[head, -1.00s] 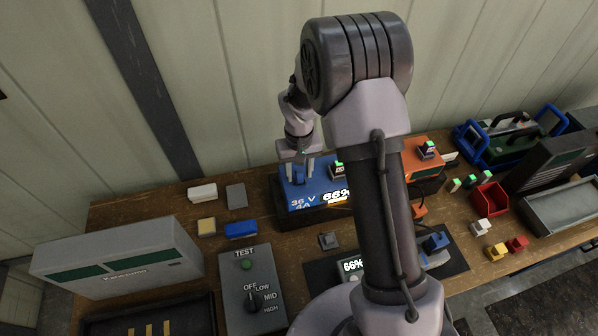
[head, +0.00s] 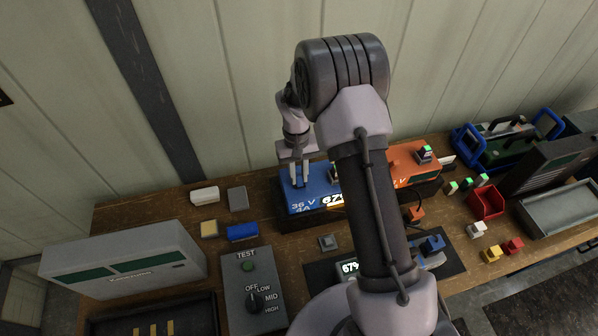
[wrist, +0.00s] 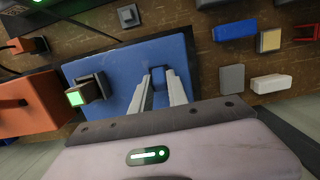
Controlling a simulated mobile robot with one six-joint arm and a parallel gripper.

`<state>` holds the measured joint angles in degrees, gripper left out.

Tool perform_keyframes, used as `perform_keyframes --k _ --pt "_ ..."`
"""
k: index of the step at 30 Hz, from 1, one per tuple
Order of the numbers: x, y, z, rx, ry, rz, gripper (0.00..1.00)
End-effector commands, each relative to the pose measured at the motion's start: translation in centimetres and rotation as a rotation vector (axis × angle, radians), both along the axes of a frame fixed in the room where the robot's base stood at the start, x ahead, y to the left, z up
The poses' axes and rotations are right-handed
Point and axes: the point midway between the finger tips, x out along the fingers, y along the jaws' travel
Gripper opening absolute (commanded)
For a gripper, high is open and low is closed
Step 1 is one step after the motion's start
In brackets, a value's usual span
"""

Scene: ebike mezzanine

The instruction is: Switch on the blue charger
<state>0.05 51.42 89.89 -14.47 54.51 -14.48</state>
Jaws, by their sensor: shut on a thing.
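The blue charger (head: 312,206), marked 36 V 4A, sits at the back of the wooden bench. My gripper (head: 299,184) points down at the charger's left top. In the wrist view, its two fingers (wrist: 158,82) stand either side of a small dark blue switch piece (wrist: 157,75) on the charger's top (wrist: 118,70), shut on it. A dark block with a green light (wrist: 78,97) sits on the charger beside the gripper. The switch's exact position is hard to tell.
An orange charger (head: 414,163) stands to the right. A grey panel with a TEST button and dial (head: 254,292) is in front left. Small blocks, including a blue one (head: 242,232), lie left of the charger. A red bin (head: 487,202) is farther right.

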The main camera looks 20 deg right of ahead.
Motion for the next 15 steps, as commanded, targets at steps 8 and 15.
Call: perform_keyframes --k 8,15 --pt "0.12 0.0 0.03 0.0 -0.005 0.0 0.42" --pt "0.08 0.0 0.01 0.0 -0.004 0.0 0.42"
